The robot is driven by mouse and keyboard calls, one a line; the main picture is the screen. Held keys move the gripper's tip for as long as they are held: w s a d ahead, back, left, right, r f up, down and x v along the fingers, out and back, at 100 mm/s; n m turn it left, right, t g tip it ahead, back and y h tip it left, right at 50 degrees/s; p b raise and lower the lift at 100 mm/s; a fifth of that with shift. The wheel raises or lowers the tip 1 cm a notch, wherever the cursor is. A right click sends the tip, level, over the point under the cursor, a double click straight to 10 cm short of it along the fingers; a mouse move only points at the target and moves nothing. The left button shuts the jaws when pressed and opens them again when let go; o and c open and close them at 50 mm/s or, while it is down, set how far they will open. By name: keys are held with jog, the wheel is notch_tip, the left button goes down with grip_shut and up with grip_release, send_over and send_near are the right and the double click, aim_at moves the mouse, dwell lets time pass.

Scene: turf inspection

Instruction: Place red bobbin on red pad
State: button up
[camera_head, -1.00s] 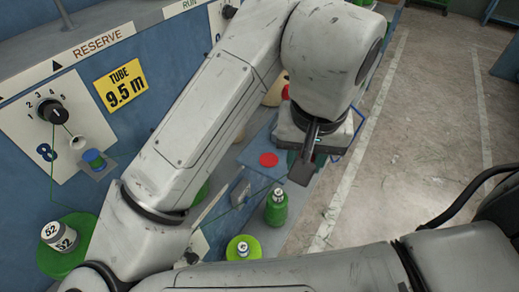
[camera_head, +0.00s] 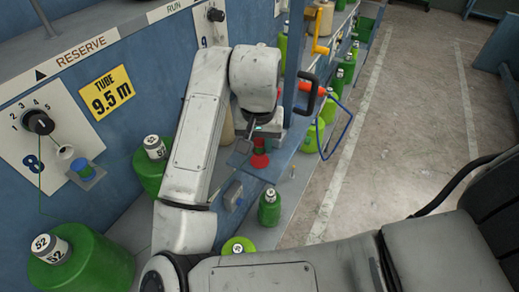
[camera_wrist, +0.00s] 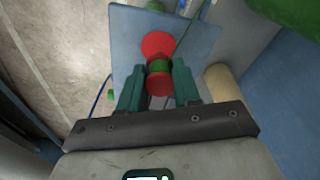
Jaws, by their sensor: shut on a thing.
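The red bobbin (camera_wrist: 160,84), red with a green band, is between the two dark green fingers of my gripper (camera_wrist: 159,80) in the wrist view. My gripper is shut on it. In the head view the bobbin (camera_head: 259,144) shows small beside my gripper (camera_head: 250,134). The red pad (camera_wrist: 158,44) is a flat red disc on a blue-grey plate (camera_wrist: 190,35), just beyond the bobbin in the wrist view. In the head view the pad (camera_head: 260,161) lies just below the bobbin. I cannot tell whether bobbin and pad touch.
An orange-red handle (camera_head: 310,88) and a blue wire loop (camera_head: 338,130) are close on the right. The floor at right is clear.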

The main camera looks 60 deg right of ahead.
aim_at(260, 152)
jog(key=shift+f, duration=1.5)
jog(key=shift+f, duration=0.15)
jog(key=o, duration=1)
jog(key=r, duration=0.4)
jog(key=a+r, duration=0.1)
jog(key=r, duration=0.7)
jog(key=shift+s+a+r, duration=0.1)
jog(key=shift+s+a, duration=0.2)
jog(key=shift+s, duration=0.1)
